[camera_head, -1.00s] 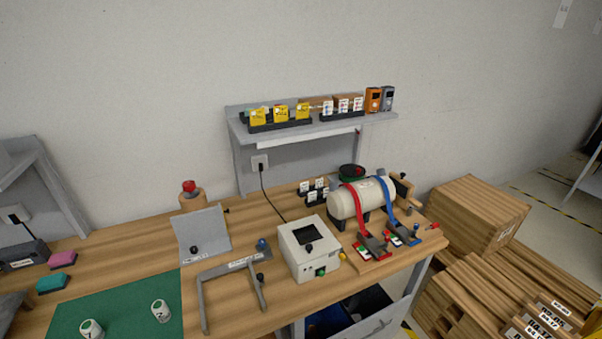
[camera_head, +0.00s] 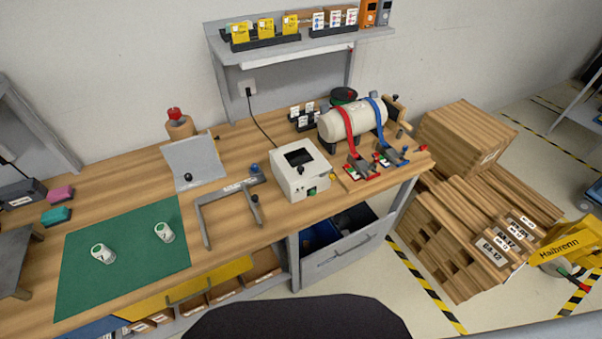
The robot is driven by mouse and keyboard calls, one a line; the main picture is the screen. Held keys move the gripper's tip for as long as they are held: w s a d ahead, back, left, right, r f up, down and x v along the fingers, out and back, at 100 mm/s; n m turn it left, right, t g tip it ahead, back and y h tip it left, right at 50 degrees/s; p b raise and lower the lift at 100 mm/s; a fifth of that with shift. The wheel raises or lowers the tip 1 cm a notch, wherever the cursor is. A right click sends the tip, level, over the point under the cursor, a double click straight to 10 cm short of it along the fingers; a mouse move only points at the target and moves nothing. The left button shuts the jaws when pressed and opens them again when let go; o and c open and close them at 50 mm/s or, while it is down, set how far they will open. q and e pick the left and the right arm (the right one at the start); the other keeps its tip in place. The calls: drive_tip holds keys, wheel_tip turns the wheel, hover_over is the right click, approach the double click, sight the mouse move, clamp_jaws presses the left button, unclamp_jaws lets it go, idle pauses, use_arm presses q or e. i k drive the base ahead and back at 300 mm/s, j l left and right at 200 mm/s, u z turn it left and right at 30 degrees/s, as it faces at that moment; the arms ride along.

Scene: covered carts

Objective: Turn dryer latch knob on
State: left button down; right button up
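A white box-shaped device (camera_head: 290,184) with a dark square window on top stands near the front edge of the wooden workbench; I take it to be the dryer. A small dark knob (camera_head: 300,169) sits on its face below the window. A green button (camera_head: 312,191) is low on its front, and a yellow knob (camera_head: 333,176) shows at its right side. The markings are too small to read, so the knob's setting cannot be told. Neither of my grippers is in view.
A grey bracket frame (camera_head: 208,222) stands left of the device. A white tank (camera_head: 350,121) with red and blue straps lies to its right. A green mat (camera_head: 120,250) with two white cups covers the left bench. An open drawer (camera_head: 345,258) juts out below. Stacked wooden boxes (camera_head: 470,140) stand right.

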sight(332, 176)
drive_tip(key=z, duration=0.15)
drive_tip(key=k+j+z, duration=0.1)
drive_tip(key=l+u, duration=0.1)
drive_tip(key=l, duration=0.4)
drive_tip(key=k+l+u, duration=0.1)
drive_tip(key=l, duration=0.4)
drive_tip(key=l+u, duration=0.1)
drive_tip(key=l, duration=0.4)
drive_tip(key=k+l+u, duration=0.1)
drive_tip(key=l, duration=0.4)
drive_tip(key=k+l+u, duration=0.1)
drive_tip(key=l, duration=0.35)
